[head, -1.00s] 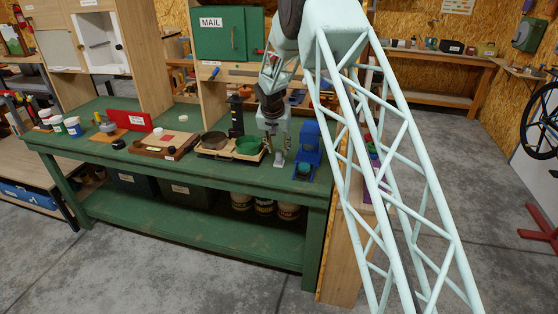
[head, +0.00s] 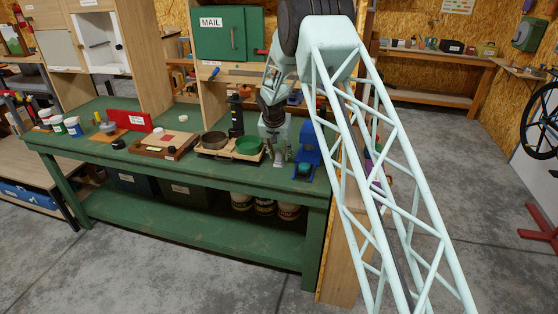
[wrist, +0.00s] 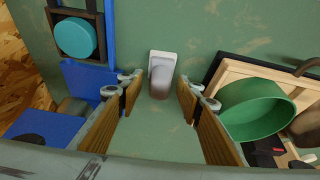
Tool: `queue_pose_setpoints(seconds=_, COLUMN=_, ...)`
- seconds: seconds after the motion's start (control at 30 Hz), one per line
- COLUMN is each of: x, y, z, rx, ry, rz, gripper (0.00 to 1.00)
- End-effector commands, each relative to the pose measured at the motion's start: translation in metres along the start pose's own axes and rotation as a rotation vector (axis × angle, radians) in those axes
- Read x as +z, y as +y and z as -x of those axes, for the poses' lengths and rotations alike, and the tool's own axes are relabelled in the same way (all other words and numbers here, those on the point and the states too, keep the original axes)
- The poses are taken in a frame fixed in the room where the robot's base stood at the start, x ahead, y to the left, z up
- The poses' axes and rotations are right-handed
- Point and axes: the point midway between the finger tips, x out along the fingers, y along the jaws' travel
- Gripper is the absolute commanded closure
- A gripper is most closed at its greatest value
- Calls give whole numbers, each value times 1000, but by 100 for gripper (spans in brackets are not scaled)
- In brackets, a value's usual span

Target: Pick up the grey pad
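A small pale grey block, which looks like the grey pad (wrist: 162,72), lies on the green bench top in the wrist view. It is whitish at its far end and darker toward me. My gripper (wrist: 158,88) is open, with its two wood-coloured fingers spread wide to the left and right. The pad lies between the line of the fingers, slightly beyond the tips, and no finger touches it. In the head view my gripper (head: 276,152) points down over the right part of the bench, and the pad is hard to make out beneath it.
A blue stand with a teal disc (wrist: 76,38) is close on the left. A green round dish (wrist: 257,108) on a wooden tray (wrist: 228,72) is close on the right. Bare green bench top (wrist: 185,22) extends beyond the pad. A dark cylinder stands left of my gripper in the head view.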

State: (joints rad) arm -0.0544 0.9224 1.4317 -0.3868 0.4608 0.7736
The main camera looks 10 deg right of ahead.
Motion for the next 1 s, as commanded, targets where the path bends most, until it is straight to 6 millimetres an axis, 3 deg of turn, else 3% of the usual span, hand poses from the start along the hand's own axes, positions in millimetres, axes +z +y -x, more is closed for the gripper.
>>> queue_pose_setpoints(seconds=0.23, x=0, y=0, z=0, rx=0, ry=0, rz=0, gripper=67)
queue_pose_setpoints(seconds=0.57, x=0, y=0, z=0, rx=0, ry=0, rz=0, gripper=95)
queue_pose_setpoints(seconds=1.0, x=-3, y=0, z=6, rx=0, ry=1, rz=0, gripper=95)
